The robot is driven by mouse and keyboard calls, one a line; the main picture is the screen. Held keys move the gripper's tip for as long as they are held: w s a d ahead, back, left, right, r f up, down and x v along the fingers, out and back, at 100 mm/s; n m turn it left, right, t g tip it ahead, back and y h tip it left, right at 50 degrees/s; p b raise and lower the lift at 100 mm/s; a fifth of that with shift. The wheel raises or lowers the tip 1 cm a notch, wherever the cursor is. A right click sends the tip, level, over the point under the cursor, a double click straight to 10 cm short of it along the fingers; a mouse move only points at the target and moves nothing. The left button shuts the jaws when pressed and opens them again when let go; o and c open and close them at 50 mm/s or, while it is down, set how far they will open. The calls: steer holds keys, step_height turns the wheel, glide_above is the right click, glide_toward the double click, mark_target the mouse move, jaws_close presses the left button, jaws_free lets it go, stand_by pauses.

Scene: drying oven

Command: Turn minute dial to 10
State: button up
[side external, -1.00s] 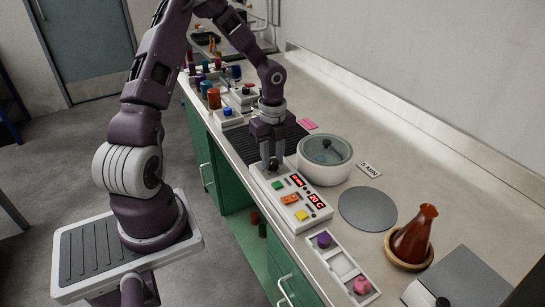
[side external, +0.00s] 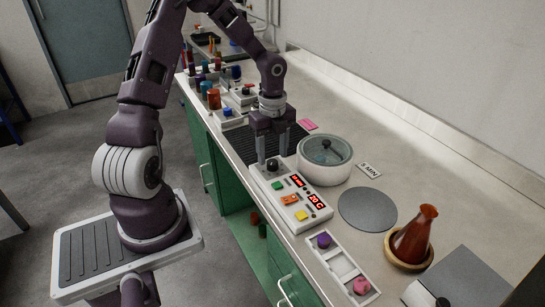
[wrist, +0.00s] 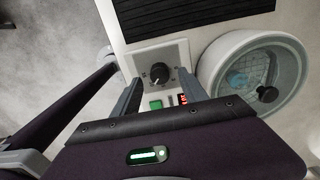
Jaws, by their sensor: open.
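The minute dial (side external: 272,165) is a black knob at the far end of the white control panel (side external: 265,182). In the wrist view the dial (wrist: 159,74) shows a light pointer mark toward its lower left; any scale around it is too small to read. My gripper (side external: 271,156) is open, with its fingers apart above and around the dial. In the wrist view the open fingers (wrist: 160,92) lie to either side of the dial. The panel has a green button (side external: 278,185), an orange button (side external: 289,199), a yellow button (side external: 302,215) and red lit displays (side external: 316,200), whose digits are hard to read.
A round white vessel with a glass lid (side external: 325,158) stands close right of the panel. A "5 MIN" card (side external: 370,169), a grey disc (side external: 367,209) and a red-brown flask (side external: 412,235) are on the bench. A tray with purple and pink knobs (side external: 343,265) lies in front.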

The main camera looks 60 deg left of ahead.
mark_target(272, 161)
step_height(272, 161, up, 5)
steer(key=shift+r, duration=0.1)
steer(key=s+d+r+n+t+y, duration=0.1)
steer(key=s+d+r+n, duration=0.25)
steer(key=d+r, duration=0.2)
steer(key=s+d+r+n+y, duration=0.2)
steer(key=s+d+r+n, duration=0.15)
steer(key=r, duration=0.25)
steer(key=s+d+r+n+t+h, duration=0.3)
steer(key=s+d+r+n+t, duration=0.1)
steer(key=s+d+n, duration=0.5)
steer(key=shift+s+d+r+n+t, duration=0.35)
steer(key=shift+s+r+n, duration=0.35)
steer(key=shift+s+n, duration=0.4)
